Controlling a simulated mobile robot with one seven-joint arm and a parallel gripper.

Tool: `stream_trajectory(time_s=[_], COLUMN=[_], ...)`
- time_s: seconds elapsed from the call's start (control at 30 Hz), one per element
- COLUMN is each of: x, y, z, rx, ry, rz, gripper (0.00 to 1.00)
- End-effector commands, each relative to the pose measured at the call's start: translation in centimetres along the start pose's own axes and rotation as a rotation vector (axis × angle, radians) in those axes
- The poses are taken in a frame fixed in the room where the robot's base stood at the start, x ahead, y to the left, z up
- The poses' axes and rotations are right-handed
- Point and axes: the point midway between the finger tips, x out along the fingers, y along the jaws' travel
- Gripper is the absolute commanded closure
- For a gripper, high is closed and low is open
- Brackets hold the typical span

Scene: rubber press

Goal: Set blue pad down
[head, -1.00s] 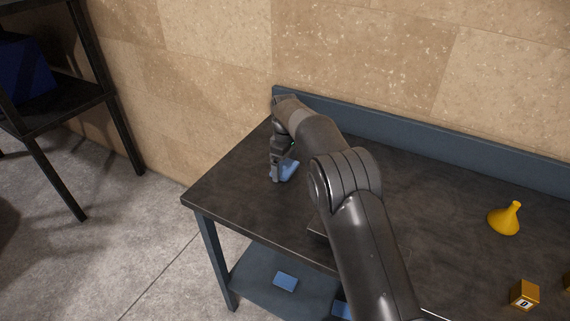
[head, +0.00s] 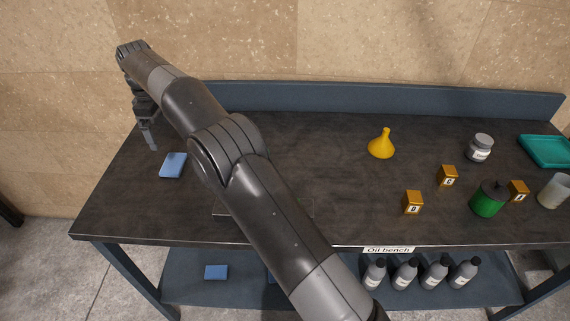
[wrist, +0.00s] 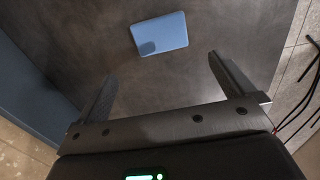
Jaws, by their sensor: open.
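The blue pad (head: 173,165) lies flat on the dark bench top (head: 310,190) near its left end. It also shows in the wrist view (wrist: 160,34), beyond the fingertips and apart from them. My gripper (head: 150,140) is above the bench top, up and to the left of the pad in the head view. In the wrist view my gripper (wrist: 160,75) has its two fingers spread wide with nothing between them.
On the bench stand a yellow funnel (head: 381,145), orange lettered blocks (head: 413,203), a green can (head: 488,200), a grey jar (head: 480,148) and a teal tray (head: 546,150). Several bottles (head: 405,272) and another blue pad (head: 216,272) are on the lower shelf. A wall stands behind.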

Motion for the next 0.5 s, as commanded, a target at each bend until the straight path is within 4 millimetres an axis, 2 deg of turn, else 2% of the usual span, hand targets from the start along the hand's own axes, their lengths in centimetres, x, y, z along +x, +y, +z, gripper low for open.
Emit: stream_trajectory(time_s=[0.13, 0.23, 0.37, 0.5], x=[-0.8, -2.7, -6.4, -10.2], y=[0.3, 0.8, 1.5, 1.2], z=[0.8, 2.9, 7.6, 13.4], rx=[0.019, 0.070, 0.183, 0.317], ry=[0.005, 0.016, 0.042, 0.071], rz=[0.005, 0.017, 0.043, 0.072], gripper=[0.00, 0.00, 0.00, 0.00])
